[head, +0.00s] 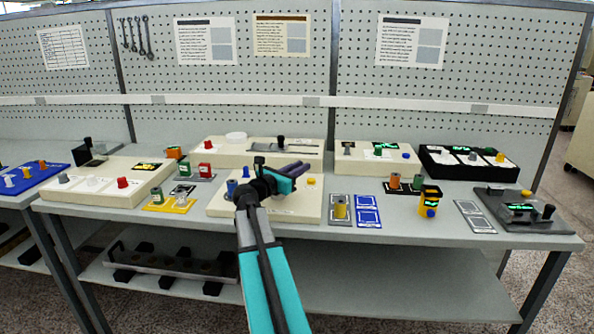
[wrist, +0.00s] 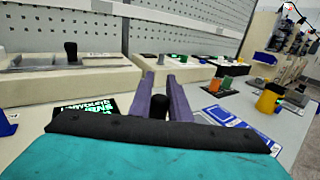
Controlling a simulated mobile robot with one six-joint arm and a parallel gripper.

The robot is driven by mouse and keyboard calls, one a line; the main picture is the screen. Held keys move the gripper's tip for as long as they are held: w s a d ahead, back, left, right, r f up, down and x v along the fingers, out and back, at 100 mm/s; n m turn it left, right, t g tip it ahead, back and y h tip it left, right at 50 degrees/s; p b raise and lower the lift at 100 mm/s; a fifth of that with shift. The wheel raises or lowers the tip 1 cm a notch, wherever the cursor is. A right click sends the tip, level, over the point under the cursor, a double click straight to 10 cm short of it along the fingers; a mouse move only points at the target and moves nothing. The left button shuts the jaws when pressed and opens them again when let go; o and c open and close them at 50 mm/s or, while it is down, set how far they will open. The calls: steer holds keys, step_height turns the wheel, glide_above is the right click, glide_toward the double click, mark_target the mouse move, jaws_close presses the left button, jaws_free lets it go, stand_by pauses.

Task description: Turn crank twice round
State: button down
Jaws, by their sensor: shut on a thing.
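My gripper (head: 304,167) is low over the cream panel (head: 225,208) at the middle front of the bench. Its two purple fingers also show in the wrist view (wrist: 161,77). They are shut on a black upright knob (wrist: 158,108), which looks like the crank's handle. The rest of the crank is hidden behind my gripper in both views. A dark display with green lettering (wrist: 85,108) lies left of the fingers in the wrist view. A blue knob (head: 231,187) and a yellow knob (head: 311,181) show on the panel.
A cream panel with a black-knobbed slider (head: 280,143) stands behind. A dark grey device (head: 520,222) is at the far right. Red knobs (head: 205,169) are to the left.

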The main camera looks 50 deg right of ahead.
steer(key=m+g+b, duration=0.1)
steer(key=g, duration=0.1)
steer(key=s+a+m+g+b, duration=0.1)
steer(key=g, duration=0.1)
steer(key=s+m+g+y+b, duration=0.1)
steer(key=shift+a+f+m+g, duration=0.15)
steer(key=shift+a+m+g, duration=0.1)
steer(key=shift+m+g, duration=0.15)
steer(key=shift+s+a+m+g+y+b, duration=0.35)
steer(key=shift+m+g+y+b, duration=0.2)
steer(key=shift+g, duration=0.3)
steer(key=shift+s+a+m+g+y+b, duration=0.3)
steer(key=shift+a+m+g+b, duration=0.15)
steer(key=shift+m+g, duration=0.3)
steer(key=shift+s+a+m+g+y+b, duration=0.3)
steer(key=shift+m+g+y+b, duration=0.2)
steer(key=shift+g, duration=0.4)
steer(key=c, duration=1.6)
jaws_free()
steer(key=shift+c, duration=0.2)
steer(key=shift+w+a, duration=0.15)
steer(key=v, duration=1.3)
steer(key=shift+w+a, duration=0.15)
steer(key=shift+w, duration=0.05)
